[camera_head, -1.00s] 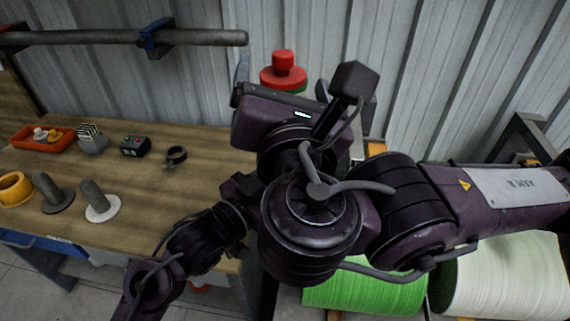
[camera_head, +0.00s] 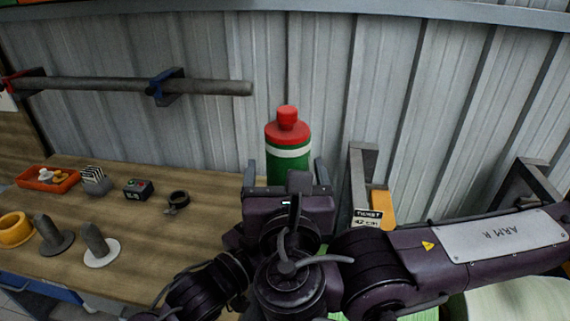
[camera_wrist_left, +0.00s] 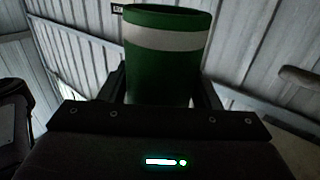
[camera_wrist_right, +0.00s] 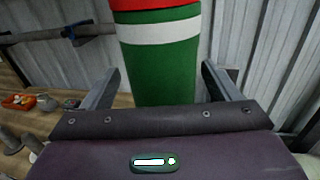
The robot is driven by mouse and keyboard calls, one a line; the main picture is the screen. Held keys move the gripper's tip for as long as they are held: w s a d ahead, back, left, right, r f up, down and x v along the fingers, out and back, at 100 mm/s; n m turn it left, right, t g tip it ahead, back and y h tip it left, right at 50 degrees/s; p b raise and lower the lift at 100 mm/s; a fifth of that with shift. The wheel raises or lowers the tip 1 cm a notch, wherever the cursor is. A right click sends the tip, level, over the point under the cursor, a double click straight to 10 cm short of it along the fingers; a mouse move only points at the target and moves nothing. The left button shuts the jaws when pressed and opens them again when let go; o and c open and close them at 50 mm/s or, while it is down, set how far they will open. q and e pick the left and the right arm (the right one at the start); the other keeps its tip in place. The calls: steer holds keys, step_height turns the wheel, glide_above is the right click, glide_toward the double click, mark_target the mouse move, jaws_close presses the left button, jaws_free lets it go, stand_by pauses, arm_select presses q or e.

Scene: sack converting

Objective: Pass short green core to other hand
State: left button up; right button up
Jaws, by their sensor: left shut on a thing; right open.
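The short green core (camera_head: 289,167) stands upright in the head view, with a white band and a red knobbed top. My right gripper (camera_head: 287,170) is open, its two fingers on either side of the core with gaps. The right wrist view shows the core (camera_wrist_right: 160,72) between these spread fingers (camera_wrist_right: 165,85). In the left wrist view my left gripper (camera_wrist_left: 160,88) is shut on the core (camera_wrist_left: 165,68), whose open rim and a white band show. In the head view the left gripper is hidden behind my right arm.
A wooden bench (camera_head: 150,240) at left holds an orange tray (camera_head: 48,180), a small box with buttons (camera_head: 138,189), a black ring clamp (camera_head: 177,202), a yellow ring (camera_head: 15,229) and grey pegs. A bar (camera_head: 120,86) runs along the corrugated wall. A ticket card (camera_head: 367,217) is right of the core.

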steer(key=shift+w+a, duration=0.15)
steer(key=shift+w, duration=0.9)
steer(key=c, duration=1.1)
arm_select(q)
steer(key=o, duration=0.9)
arm_select(e)
steer(key=shift+c, duration=1.4)
arm_select(q)
steer(key=o, duration=0.5)
arm_select(e)
steer(key=shift+r, duration=0.1)
